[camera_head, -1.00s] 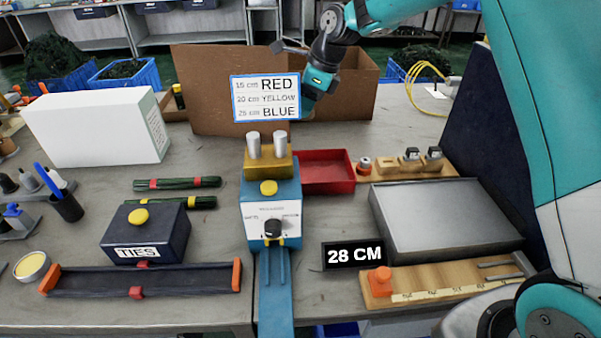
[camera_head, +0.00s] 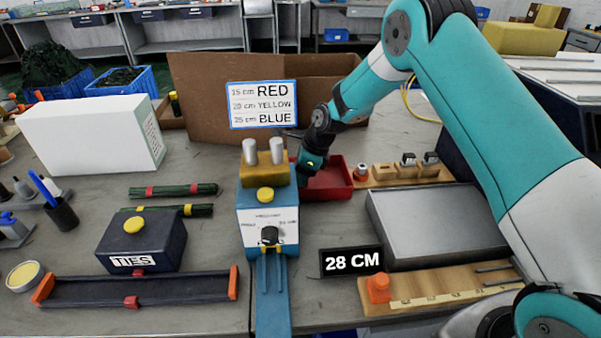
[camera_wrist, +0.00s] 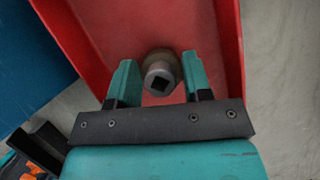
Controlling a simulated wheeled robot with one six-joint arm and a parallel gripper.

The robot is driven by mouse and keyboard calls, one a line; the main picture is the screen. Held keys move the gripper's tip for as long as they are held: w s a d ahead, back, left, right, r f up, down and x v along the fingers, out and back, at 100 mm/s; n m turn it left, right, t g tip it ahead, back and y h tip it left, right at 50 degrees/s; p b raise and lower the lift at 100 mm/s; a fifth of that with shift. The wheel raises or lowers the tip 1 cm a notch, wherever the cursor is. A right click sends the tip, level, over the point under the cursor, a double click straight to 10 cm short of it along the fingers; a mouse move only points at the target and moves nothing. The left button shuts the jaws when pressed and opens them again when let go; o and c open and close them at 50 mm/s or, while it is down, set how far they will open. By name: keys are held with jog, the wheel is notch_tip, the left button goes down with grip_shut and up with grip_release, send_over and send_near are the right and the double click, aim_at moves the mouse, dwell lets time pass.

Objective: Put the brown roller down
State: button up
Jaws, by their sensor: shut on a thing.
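The roller (camera_wrist: 160,75) shows end-on in the wrist view, with a grey end face, a dark square hole and a brownish rim. It sits between the two teal fingers of my gripper (camera_wrist: 159,82), which is shut on it. The red tray (camera_wrist: 88,28) lies beneath and around the roller in that view; whether the roller touches its floor I cannot tell. In the head view my gripper (camera_head: 308,172) is at the left part of the red tray (camera_head: 338,184), right beside the blue machine (camera_head: 267,222). The roller is hidden there.
The machine carries two upright metal rollers (camera_head: 264,152) on its top, close to my gripper. A wooden holder (camera_head: 395,176) with small parts stands right of the tray. The sign board (camera_head: 262,105) and a cardboard box (camera_head: 205,90) stand behind. A grey metal plate (camera_head: 430,225) lies front right.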

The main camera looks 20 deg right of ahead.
jog(key=shift+f, duration=0.2)
jog(key=o, duration=0.9)
jog(key=shift+o, duration=0.2)
jog(key=shift+r, duration=0.1)
jog(key=shift+r, duration=0.1)
jog(key=v, duration=1.2)
jog(key=shift+d, duration=0.1)
